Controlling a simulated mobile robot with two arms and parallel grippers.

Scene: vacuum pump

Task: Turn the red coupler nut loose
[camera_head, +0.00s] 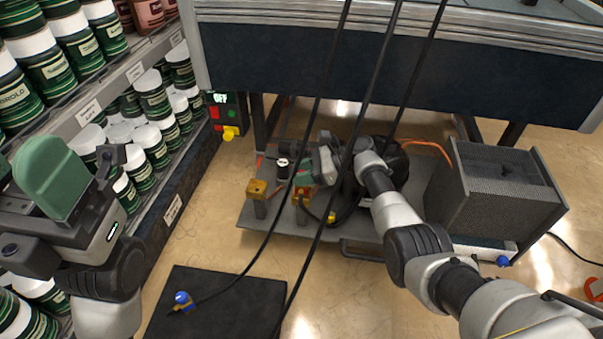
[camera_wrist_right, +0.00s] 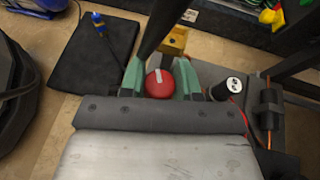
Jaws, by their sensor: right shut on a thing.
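The red coupler nut (camera_wrist_right: 160,84) is round with a white mark on its face. In the right wrist view it sits between the green fingertips of my right gripper (camera_wrist_right: 160,80), which is shut on it. In the head view my right gripper (camera_head: 305,178) reaches down to the pump on the low grey platform (camera_head: 265,222), and the nut is mostly hidden there. My left gripper (camera_head: 60,178) is at the left edge in front of the shelf. One green finger shows, and I cannot tell whether it is open.
A yellow block (camera_head: 257,188) stands on the platform, left of my right gripper. Black cables hang across the view. A black mat (camera_head: 218,305) with a blue-tipped connector (camera_head: 183,299) lies on the floor. A mesh box (camera_head: 495,195) is at right. Shelves of jars (camera_head: 150,95) line the left.

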